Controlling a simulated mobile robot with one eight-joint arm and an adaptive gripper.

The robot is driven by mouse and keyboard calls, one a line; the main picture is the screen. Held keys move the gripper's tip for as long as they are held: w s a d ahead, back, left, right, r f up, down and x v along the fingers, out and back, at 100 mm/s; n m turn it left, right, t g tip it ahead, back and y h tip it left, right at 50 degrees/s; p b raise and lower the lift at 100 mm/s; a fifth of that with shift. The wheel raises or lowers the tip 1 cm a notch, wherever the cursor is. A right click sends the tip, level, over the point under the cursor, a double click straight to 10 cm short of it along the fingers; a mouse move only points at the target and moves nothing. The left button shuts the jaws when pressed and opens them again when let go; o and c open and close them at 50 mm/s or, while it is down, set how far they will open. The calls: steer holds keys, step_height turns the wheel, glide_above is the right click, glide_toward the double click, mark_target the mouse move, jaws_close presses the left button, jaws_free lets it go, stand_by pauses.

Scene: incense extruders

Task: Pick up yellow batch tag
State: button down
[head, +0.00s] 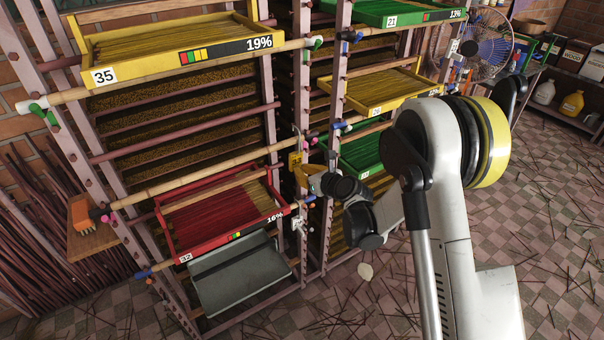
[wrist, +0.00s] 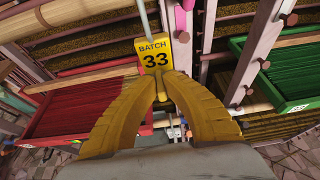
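The yellow batch tag (wrist: 153,55), marked BATCH 33 in black, is upright just beyond my fingertips in the wrist view. In the head view the tag (head: 295,160) is a small yellow plate by a rack post. My gripper (wrist: 163,88) has yellow curved fingers, drawn together at the tips on the tag's lower edge. The tips hide that edge. In the head view my gripper (head: 308,177) reaches in from the right, beside the post.
A red tray (head: 223,215) marked 32 sits left of the gripper, above a grey tray (head: 240,275). A green tray (wrist: 275,75) is to the right. Rack posts and bamboo poles are close around. A yellow tray (head: 165,40) marked 35 is higher up.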

steer(key=s+d+r+b, duration=0.1)
steer(key=s+d+b, duration=0.2)
steer(key=s+d, duration=0.4)
steer(key=s+d+r+b, duration=0.2)
steer(key=s+d+b, duration=0.2)
steer(key=s+d, duration=0.4)
steer(key=shift+s+r, duration=0.2)
steer(key=shift+s, duration=3.5)
steer(key=shift+d, duration=0.1)
